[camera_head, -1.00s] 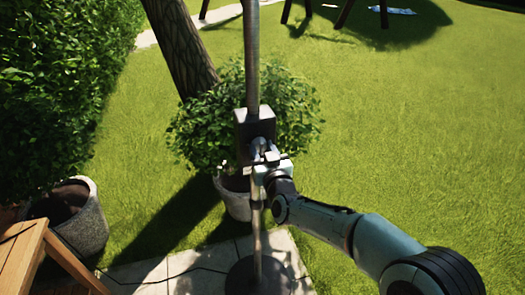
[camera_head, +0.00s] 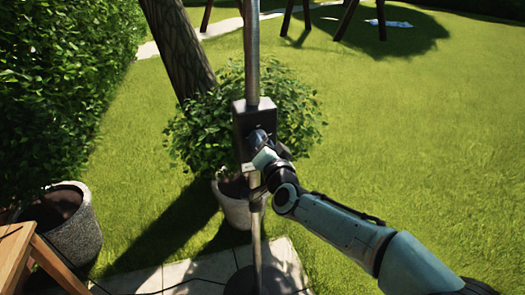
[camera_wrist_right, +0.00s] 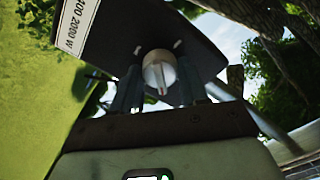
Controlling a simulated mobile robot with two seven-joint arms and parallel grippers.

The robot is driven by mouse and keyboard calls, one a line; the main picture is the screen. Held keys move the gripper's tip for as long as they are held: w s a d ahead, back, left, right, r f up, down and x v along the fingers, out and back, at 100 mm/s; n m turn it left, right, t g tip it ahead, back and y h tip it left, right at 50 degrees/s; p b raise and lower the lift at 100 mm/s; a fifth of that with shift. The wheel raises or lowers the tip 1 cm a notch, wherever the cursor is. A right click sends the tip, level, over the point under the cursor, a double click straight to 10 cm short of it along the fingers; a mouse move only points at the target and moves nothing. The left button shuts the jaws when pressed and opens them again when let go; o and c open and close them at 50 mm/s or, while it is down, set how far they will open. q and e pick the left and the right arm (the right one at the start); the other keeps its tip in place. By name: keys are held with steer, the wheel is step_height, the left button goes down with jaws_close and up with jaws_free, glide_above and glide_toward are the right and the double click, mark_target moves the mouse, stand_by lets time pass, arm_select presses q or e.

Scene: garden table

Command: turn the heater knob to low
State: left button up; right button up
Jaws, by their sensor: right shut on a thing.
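The heater's dark control box (camera_head: 241,122) sits on a metal pole, upright in the middle of the head view. The heater knob (camera_wrist_right: 159,72) is a pale round knob with a raised bar, seen in the right wrist view on the dark box face. My right gripper (camera_head: 260,140) is at the front of the box, and in the right wrist view its two fingers (camera_wrist_right: 157,88) stand on either side of the knob, shut on it. In the head view the knob is hidden behind the gripper. My left gripper is not in view.
The heater pole (camera_head: 252,60) rises above the box, and its round dark base (camera_head: 240,282) stands on paving. A potted bush (camera_head: 235,210) is close behind. A grey planter (camera_head: 75,232) and wooden furniture (camera_head: 14,255) are at left. Open lawn lies to the right.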

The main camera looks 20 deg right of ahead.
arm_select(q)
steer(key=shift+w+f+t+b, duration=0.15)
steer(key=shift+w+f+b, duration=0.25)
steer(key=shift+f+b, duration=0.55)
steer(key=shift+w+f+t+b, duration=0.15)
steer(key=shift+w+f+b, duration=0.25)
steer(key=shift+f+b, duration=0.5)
arm_select(e)
steer(key=shift+m, duration=3.8)
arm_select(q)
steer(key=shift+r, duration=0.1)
arm_select(e)
steer(key=o, duration=1.1)
steer(key=shift+c, duration=0.2)
arm_select(q)
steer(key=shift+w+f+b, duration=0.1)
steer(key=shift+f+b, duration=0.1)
steer(key=shift+b, duration=0.2)
arm_select(e)
steer(key=s, duration=1.3)
steer(key=shift+s+d, duration=0.2)
steer(key=shift+d, duration=0.05)
